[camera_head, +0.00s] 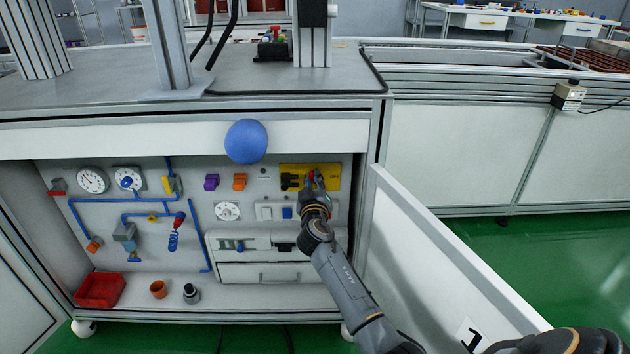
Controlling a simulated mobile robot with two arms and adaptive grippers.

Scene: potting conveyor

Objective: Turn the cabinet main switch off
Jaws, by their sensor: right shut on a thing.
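The main switch is on a yellow plate (331,183) on the back panel of the open cabinet, with a dark part at its left and a small red knob (311,175). My right gripper (314,180) reaches in from the lower right. Its fingers are at the red knob and shut on it, covering most of it. The knob's exact turn angle is too small and hidden to tell. My left gripper is not in view.
The open cabinet door (440,265) stands right of my right arm. A blue ball (246,141) shows at the cabinet's upper edge. Gauges, blue pipes and a white socket box fill the panel.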

